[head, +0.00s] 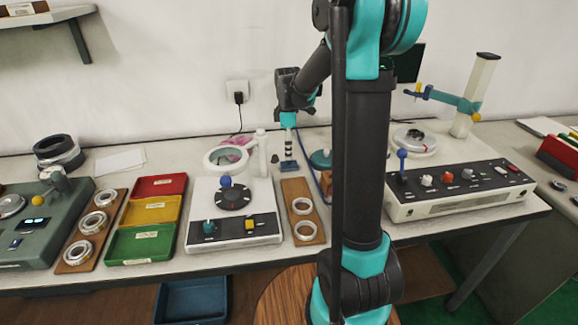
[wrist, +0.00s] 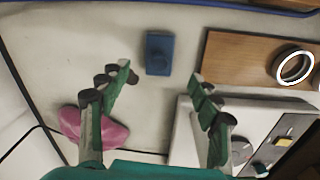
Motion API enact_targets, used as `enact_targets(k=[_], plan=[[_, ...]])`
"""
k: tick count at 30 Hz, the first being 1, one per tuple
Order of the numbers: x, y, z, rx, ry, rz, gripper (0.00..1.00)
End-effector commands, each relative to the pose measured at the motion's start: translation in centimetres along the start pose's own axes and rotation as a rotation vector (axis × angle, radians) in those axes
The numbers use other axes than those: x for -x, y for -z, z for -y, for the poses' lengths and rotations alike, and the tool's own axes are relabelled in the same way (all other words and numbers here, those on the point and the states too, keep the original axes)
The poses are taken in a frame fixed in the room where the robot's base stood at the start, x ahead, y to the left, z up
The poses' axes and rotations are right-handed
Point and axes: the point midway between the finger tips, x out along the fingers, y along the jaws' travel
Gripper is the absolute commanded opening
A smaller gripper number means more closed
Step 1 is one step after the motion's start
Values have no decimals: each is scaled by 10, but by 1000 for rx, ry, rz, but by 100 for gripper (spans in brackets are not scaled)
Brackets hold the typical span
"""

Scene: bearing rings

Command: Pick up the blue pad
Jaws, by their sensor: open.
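In the head view my gripper (head: 289,153) hangs above the pad, pointing down.
A wooden board (wrist: 225,58) with metal rings lies close to the right of the pad. A white device (head: 205,240) with knobs stands nearby. A white bottle (head: 262,153) stands left of the pad in the head view.

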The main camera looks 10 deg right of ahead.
Motion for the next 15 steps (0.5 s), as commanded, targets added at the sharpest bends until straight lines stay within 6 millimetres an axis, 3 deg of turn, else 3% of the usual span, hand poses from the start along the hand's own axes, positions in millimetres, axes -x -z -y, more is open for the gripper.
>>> enact_targets(k=[15], plan=[[-53,-2,-2,0,0,0,63]])
